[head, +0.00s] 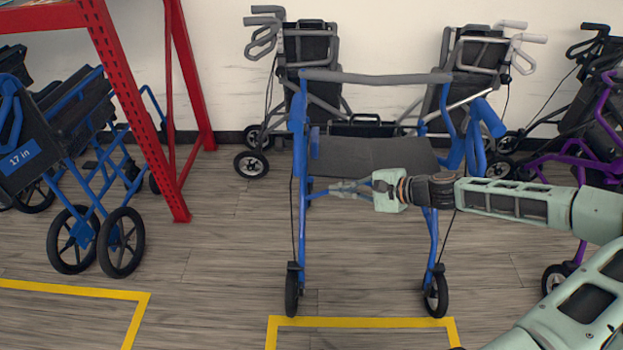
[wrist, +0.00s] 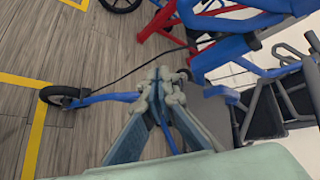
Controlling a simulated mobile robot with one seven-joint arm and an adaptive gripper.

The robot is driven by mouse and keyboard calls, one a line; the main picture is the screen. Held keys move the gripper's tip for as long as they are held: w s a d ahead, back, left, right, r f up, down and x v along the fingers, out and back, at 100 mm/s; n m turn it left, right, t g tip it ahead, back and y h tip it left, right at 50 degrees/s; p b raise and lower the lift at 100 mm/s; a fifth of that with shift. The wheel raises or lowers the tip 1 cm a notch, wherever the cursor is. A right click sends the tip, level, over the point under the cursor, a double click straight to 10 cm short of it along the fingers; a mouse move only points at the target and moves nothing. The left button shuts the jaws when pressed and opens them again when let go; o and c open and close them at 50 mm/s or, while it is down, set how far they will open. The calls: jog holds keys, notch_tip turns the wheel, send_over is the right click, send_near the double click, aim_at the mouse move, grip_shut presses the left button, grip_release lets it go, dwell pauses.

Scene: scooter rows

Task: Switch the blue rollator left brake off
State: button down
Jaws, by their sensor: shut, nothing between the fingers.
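The blue rollator (head: 436,235) stands upright in the middle of the head view, with a dark seat (head: 375,155) and a grey bar across its top. Its blue frame fills the upper right of the wrist view (wrist: 222,52). Blue handle parts show at its upper left and upper right, but I cannot make out the brake levers or their setting. My gripper (head: 332,189) is shut and empty, reaching in from the right below seat height, its tips close to the left front leg. In the wrist view the fingertips (wrist: 160,84) meet in front of a blue tube; contact cannot be told.
Grey rollators (head: 305,55) stand along the back wall, and a purple one (head: 566,160) is at the right. A blue wheelchair (head: 80,150) and a red rack (head: 130,95) are at the left. Yellow floor lines (head: 360,322) run in front; floor between wheelchair and rollator is clear.

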aim_at(298, 150)
jog(key=r, duration=0.1)
jog(key=w+r+t, duration=0.1)
jog(key=d+r, duration=0.1)
jog(key=shift+w+r+m, duration=0.1)
jog(key=shift+w+m, duration=0.05)
jog(key=shift+m, duration=0.25)
jog(key=shift+y, duration=0.3)
jog(key=b+x, duration=0.4)
jog(key=x, duration=0.6)
jog(key=shift+s+a+r, duration=0.3)
jog(key=shift+s+r, duration=0.25)
jog(key=shift+s, duration=0.2)
jog(key=shift+s+a+r, duration=0.25)
jog(key=shift+s+r, duration=0.3)
jog(key=shift+s, duration=0.15)
jog(key=shift+r, duration=0.15)
